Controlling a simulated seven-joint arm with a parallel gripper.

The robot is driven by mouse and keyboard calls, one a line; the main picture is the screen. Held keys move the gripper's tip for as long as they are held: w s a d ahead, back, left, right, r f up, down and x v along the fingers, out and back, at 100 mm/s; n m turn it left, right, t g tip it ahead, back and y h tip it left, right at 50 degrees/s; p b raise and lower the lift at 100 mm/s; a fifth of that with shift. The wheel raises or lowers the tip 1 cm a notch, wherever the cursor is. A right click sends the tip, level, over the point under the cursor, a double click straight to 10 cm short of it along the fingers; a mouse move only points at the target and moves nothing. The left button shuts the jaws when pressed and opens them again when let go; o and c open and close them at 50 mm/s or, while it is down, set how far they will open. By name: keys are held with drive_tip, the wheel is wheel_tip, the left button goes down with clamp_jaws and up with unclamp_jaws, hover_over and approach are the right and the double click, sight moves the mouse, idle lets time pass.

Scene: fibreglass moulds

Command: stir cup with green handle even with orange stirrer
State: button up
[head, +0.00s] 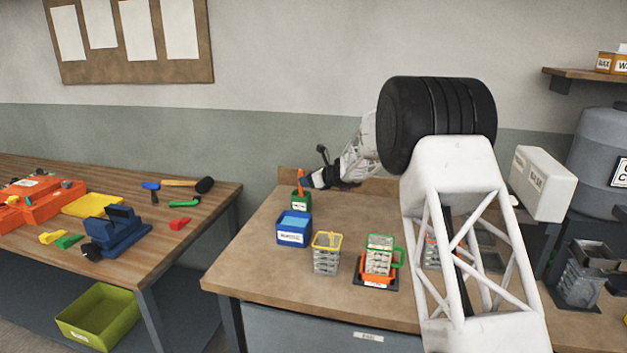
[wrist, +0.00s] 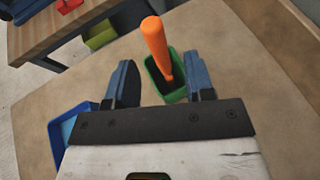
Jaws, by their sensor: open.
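The orange stirrer (wrist: 156,45) stands tilted in a small green holder (wrist: 177,91) in the wrist view. It also shows in the head view (head: 301,176), upright in the green holder (head: 301,201) at the back left of the table. My gripper (wrist: 165,80) is open, its blue-grey fingers spread with the stirrer and holder beyond and between the tips. The cup with the green handle (head: 380,253) stands at the front middle, in an orange base on a dark pad. Its contents are hidden.
A blue bin (head: 293,231) stands just in front of the holder. A clear cup with a yellow rim (head: 327,257) stands between the bin and the green-handled cup. My arm hides the table's right part. Bare tabletop (head: 250,262) lies at the front left.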

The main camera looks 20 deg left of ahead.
sight(301, 194)
drive_tip(key=shift+x, duration=2.2)
drive_tip(key=shift+f, duration=0.1)
drive_tip(key=shift+c, duration=0.2)
clamp_jaws()
drive_tip(key=shift+r, duration=5.55)
